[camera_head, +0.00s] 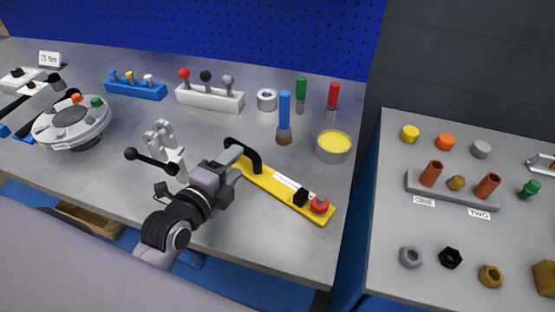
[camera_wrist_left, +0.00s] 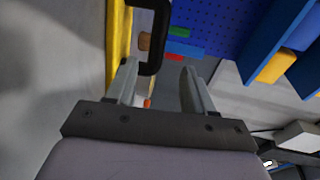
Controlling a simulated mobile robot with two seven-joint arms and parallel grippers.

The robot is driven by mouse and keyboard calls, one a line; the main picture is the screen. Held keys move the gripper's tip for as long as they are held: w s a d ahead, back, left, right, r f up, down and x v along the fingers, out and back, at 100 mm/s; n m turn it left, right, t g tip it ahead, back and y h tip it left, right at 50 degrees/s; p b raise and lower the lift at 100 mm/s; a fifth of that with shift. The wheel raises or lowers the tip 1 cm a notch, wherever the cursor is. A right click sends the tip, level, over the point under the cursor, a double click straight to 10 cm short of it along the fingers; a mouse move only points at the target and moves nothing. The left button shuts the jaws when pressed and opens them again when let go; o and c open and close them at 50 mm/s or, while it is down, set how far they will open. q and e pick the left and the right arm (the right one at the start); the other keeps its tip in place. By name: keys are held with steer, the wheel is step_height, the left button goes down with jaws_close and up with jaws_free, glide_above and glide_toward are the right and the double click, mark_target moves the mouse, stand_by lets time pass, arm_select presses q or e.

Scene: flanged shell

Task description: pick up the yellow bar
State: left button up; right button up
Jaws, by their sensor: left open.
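The yellow bar (camera_head: 281,188) lies flat on the grey bench near its front right edge. It carries a black arched handle (camera_head: 245,153) at its left end, a white label, a black block and a red knob (camera_head: 320,205) at its right end. My left gripper (camera_head: 232,160) is at the handle end, open. In the left wrist view the open fingers (camera_wrist_left: 160,85) point toward the black handle (camera_wrist_left: 156,35), whose lower end shows between them, nearer the left finger. The yellow bar (camera_wrist_left: 118,45) runs along the left there. Contact cannot be told.
A white stand with a black ball lever (camera_head: 152,160) is left of my arm. A yellow-topped round tin (camera_head: 333,146) and a blue-handled tool (camera_head: 284,115) stand behind the bar. A second bench (camera_head: 390,225) with nuts and pegs is at right, across a gap.

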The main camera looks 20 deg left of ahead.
mark_target(246, 147)
arm_select(q)
steer(key=shift+x, duration=0.75)
steer(key=shift+a+f+x, duration=0.1)
steer(key=shift+f+x, duration=0.05)
steer(key=shift+x, duration=1.25)
steer(key=shift+a+f+x, duration=0.1)
steer(key=shift+f+x, duration=0.1)
steer(key=shift+x, duration=1.15)
jaws_close()
steer(key=shift+r, duration=0.15)
